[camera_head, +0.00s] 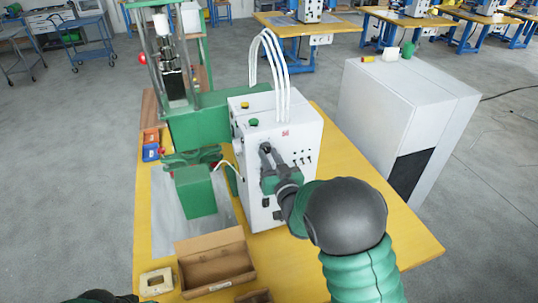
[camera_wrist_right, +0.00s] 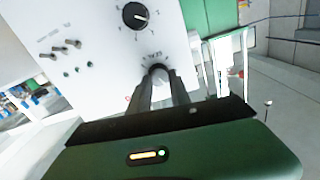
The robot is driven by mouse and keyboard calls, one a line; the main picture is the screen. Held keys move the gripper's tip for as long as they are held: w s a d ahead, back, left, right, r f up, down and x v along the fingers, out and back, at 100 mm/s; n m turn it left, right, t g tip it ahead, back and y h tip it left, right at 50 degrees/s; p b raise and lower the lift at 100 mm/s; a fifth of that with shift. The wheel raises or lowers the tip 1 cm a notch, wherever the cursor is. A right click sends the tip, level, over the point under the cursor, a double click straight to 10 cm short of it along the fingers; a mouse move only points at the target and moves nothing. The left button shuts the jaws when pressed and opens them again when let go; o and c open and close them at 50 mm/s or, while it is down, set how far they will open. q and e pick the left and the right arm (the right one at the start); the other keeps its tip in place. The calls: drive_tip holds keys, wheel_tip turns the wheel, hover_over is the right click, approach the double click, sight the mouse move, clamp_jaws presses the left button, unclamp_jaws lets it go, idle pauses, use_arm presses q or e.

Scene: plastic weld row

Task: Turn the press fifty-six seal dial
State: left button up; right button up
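The press control box (camera_head: 304,127) is a white cabinet with a red 56 mark on its front. My right gripper (camera_head: 266,150) is at the upper left of that front. In the right wrist view its two dark fingers (camera_wrist_right: 158,78) lie on both sides of a dark round dial (camera_wrist_right: 157,69) and seem closed on it. A second black dial (camera_wrist_right: 137,15) with a white pointer line is free. My left gripper does not show; only a dark piece shows at the lower left edge.
A green press (camera_head: 207,123) stands left of the box on the yellow table (camera_head: 395,235). An open brown cardboard box (camera_head: 217,263) and a cream block (camera_head: 157,281) are at the front. Toggle switches (camera_wrist_right: 66,48) sit beside the dials. A tall white cabinet (camera_head: 405,105) stands at right.

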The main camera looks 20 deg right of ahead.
drive_tip(key=shift+w+d+r, duration=0.15)
drive_tip(key=shift+r, duration=0.45)
clamp_jaws()
drive_tip(key=shift+f, duration=0.3)
